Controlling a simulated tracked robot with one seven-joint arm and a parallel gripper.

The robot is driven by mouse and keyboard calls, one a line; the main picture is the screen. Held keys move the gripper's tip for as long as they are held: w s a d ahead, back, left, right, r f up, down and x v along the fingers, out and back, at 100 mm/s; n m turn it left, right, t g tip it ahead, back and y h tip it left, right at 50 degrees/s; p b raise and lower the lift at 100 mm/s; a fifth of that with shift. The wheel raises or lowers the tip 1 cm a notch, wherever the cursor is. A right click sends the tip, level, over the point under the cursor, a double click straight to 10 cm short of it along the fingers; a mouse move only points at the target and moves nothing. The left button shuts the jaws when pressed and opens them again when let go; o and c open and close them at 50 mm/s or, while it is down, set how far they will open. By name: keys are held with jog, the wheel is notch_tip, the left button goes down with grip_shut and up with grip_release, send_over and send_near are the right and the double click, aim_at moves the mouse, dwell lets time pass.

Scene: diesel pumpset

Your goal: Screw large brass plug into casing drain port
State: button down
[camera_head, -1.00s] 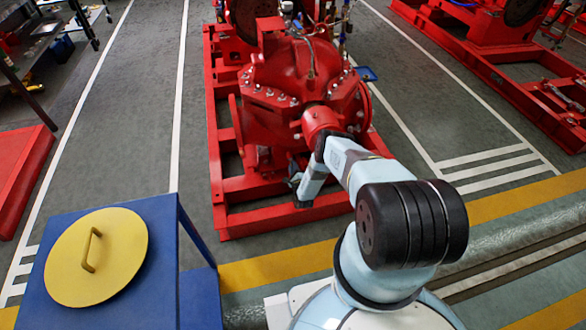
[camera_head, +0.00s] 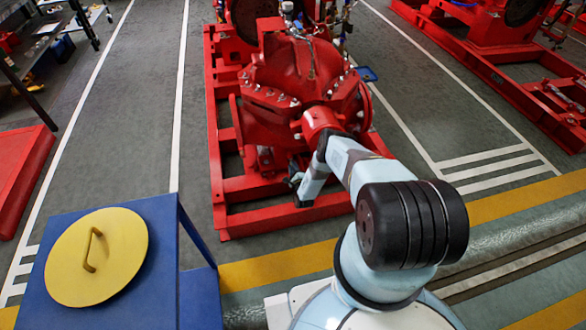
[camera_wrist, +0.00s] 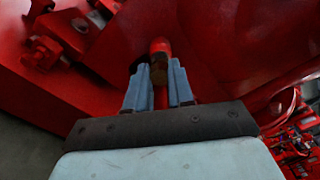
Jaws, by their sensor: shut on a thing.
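My gripper (camera_wrist: 159,76) is shut on the brass plug (camera_wrist: 159,66), which shows as a small, dark brownish piece between the two blue-grey fingers. A red, rounded stub (camera_wrist: 160,46) sits just beyond the plug, and I cannot tell whether it is the drain port or whether the plug touches it. The red pump casing (camera_head: 305,80) stands in front of my arm in the head view. The plug's threads and the port opening are not visible.
The red base frame (camera_head: 270,222) runs under and around the casing, close to my gripper. A bolted red part (camera_wrist: 60,45) is at upper left in the wrist view. A blue stand (camera_head: 130,300) with a yellow handled lid (camera_head: 120,235) is at left. Grey floor lies between.

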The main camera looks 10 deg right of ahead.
jog(key=shift+w, duration=1)
dwell(0.7)
jog(key=m, duration=1.2)
jog(key=shift+d+r, duration=0.1)
jog(key=c, duration=1.1)
grip_release()
